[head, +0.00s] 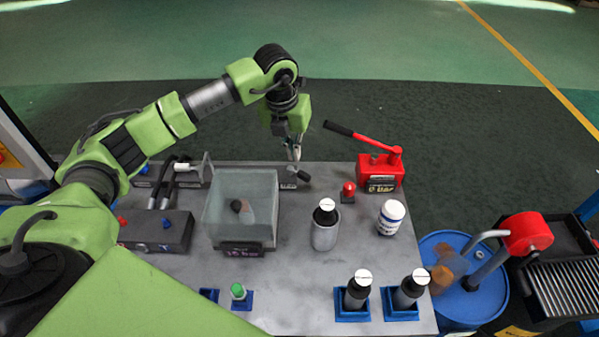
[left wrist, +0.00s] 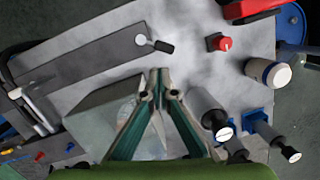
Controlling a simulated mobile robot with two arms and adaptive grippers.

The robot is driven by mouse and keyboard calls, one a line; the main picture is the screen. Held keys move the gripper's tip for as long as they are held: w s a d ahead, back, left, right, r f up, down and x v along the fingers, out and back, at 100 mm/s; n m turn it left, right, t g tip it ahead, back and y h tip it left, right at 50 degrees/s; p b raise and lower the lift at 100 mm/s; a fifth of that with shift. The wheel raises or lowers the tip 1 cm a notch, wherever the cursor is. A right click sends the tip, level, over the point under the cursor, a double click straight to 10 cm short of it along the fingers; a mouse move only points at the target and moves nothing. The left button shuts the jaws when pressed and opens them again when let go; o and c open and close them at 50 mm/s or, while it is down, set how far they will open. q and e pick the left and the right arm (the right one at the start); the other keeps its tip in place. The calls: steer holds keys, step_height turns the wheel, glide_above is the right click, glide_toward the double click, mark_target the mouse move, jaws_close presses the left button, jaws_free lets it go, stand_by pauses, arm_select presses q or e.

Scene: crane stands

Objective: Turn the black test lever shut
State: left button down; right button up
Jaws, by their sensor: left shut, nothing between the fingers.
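The black test lever (head: 302,175) is a short lever with a black grip at the back of the grey table, just below my left gripper's fingertips in the head view. In the left wrist view the lever (left wrist: 163,46) has a pale round pivot at the right end of a long dark grey panel (left wrist: 85,65), its black grip pointing right and slightly down. My left gripper (head: 295,154) is shut and empty, pointing down close to the lever. In the left wrist view the fingertips (left wrist: 158,74) meet below the lever, with a visible gap. My right gripper is in neither view.
A clear tank (head: 240,205) stands left of centre. A red hand pump (head: 380,173) with a long handle and a red button (head: 348,189) are to the right. Several bottles stand in front, including a white one (head: 391,217). A blue drum (head: 450,304) is beside the table.

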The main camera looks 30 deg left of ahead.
mark_target(298, 174)
arm_select(q)
steer(key=f+m+p, duration=0.1)
steer(key=f, duration=0.2)
steer(key=f+m+p, duration=0.1)
steer(key=f+m, duration=0.1)
steer(key=f, duration=0.1)
steer(key=f+m+p, duration=0.1)
steer(key=f, duration=0.2)
steer(key=shift+w+d+f+t, duration=0.2)
steer(key=shift+w+f+t, duration=0.1)
steer(key=shift+f, duration=0.05)
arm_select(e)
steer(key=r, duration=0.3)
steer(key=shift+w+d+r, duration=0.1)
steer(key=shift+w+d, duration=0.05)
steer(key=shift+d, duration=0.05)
arm_select(q)
steer(key=shift+d, duration=0.1)
